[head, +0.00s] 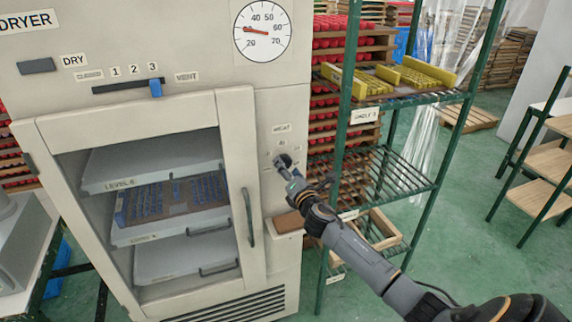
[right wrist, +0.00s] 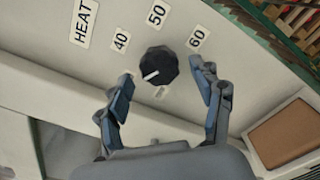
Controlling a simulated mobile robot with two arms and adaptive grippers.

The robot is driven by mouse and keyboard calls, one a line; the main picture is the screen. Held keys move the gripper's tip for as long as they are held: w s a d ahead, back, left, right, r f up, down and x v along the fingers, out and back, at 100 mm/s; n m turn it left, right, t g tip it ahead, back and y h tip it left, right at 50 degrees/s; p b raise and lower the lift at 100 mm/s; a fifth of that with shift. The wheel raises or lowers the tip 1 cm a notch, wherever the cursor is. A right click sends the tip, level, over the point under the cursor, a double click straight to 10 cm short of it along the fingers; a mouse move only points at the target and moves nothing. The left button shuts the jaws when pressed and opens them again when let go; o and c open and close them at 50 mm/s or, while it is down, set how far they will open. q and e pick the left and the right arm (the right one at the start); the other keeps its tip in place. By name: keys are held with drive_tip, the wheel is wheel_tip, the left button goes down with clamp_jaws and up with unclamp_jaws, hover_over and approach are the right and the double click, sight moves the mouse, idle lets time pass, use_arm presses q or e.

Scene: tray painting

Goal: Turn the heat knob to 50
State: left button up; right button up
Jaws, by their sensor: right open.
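The heat knob (right wrist: 159,64) is a dark, faceted knob on the dryer's cream panel, below the HEAT label (right wrist: 85,22). Labels 40 (right wrist: 121,40), 50 (right wrist: 157,15) and 60 (right wrist: 198,38) are arranged around it. Its white pointer mark lies toward the lower left in the right wrist view, away from the 50. My right gripper (right wrist: 166,98) is open, its fingers spread below the knob on either side, with gaps to it. My left gripper is not in view.
The dryer door handle (head: 248,217) is left of my right gripper. A green shelf rack (head: 345,130) stands close on the right. A brown-topped box (right wrist: 286,135) projects below the panel. The round dial (head: 262,30) has its red needle near 30.

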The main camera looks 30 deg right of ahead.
drive_tip(key=shift+x, duration=0.9)
drive_tip(key=c, duration=1.1)
drive_tip(key=shift+c, duration=0.2)
